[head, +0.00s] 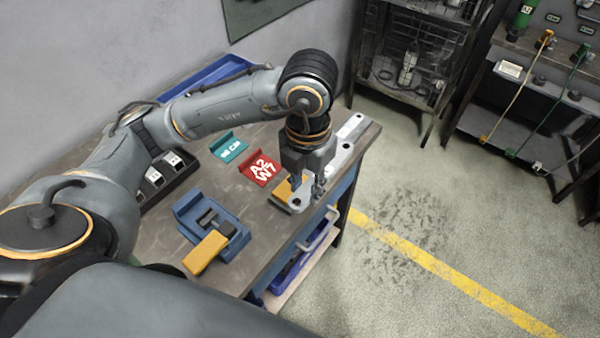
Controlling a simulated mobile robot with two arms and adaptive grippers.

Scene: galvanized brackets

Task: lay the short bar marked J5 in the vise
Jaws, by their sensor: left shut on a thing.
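My left gripper (316,188) points down over the right edge of the workbench. It is shut on a grey metal bar (299,202) with a hole near its end; no J5 mark can be read on it. The gripper hides part of this bar, and I cannot tell whether it touches the bench. The blue vise (190,211) stands on the bench, left of and nearer than the gripper. Its dark jaws show, and a yellow-orange block (205,253) is at its near side. My right gripper is not in view.
A red plate marked A2 W7 (260,169) and a teal marked plate (229,147) lie behind the vise. A yellow-orange piece (283,191) is beside the gripper. Another grey metal piece (351,127) lies at the far right.

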